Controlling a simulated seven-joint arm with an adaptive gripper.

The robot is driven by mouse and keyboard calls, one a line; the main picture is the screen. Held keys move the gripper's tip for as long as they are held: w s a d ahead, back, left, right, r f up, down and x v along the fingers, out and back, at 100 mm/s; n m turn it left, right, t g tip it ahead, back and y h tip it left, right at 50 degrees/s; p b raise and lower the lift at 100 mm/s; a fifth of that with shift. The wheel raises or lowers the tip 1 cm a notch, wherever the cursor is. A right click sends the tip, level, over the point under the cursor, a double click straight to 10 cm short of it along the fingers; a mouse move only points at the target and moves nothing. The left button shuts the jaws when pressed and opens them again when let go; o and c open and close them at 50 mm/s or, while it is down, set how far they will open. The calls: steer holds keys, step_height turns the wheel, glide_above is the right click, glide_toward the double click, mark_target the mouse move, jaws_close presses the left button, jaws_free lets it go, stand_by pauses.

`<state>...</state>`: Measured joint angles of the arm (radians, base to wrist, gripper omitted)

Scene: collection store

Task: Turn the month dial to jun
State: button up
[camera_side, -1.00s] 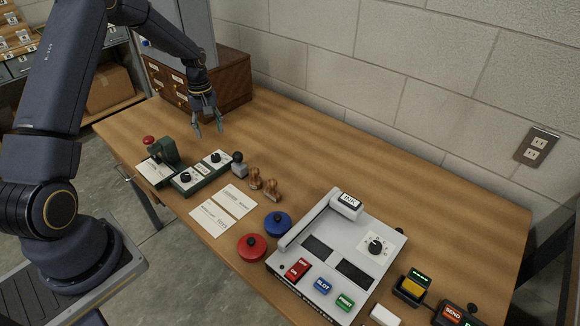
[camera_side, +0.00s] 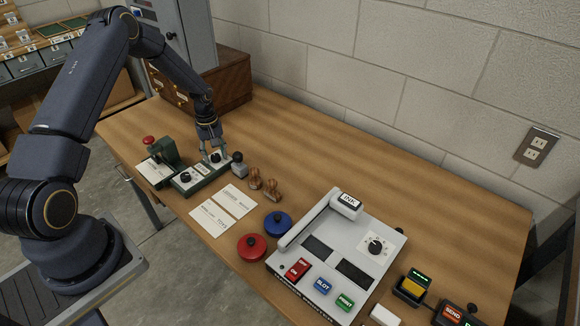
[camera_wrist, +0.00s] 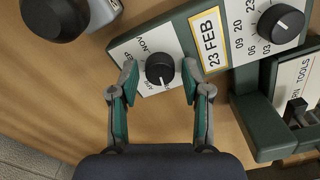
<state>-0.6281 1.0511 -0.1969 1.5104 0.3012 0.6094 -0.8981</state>
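My gripper (camera_wrist: 159,82) is open, with one green-padded finger on each side of the month dial and a gap to the knob on both sides. In the side view my gripper (camera_side: 213,152) is low over the far end of the green dater (camera_side: 207,182), partly covering the month dial.
The day dial (camera_wrist: 281,23) is on the same dater. A green press with a red knob (camera_side: 149,140) adjoins it. A black-handled stamp (camera_side: 238,165) stands close by the month dial. Wooden stamps (camera_side: 272,188), cards (camera_side: 238,201) and ink pads (camera_side: 277,223) lie nearer the camera.

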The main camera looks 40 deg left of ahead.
jaws_close()
steer(key=shift+m, duration=0.5)
steer(key=m, duration=0.2)
steer(key=shift+m, duration=0.4)
steer(key=m, duration=0.4)
steer(key=shift+m, duration=0.3)
steer(key=m, duration=0.3)
steer(key=shift+m, duration=2.2)
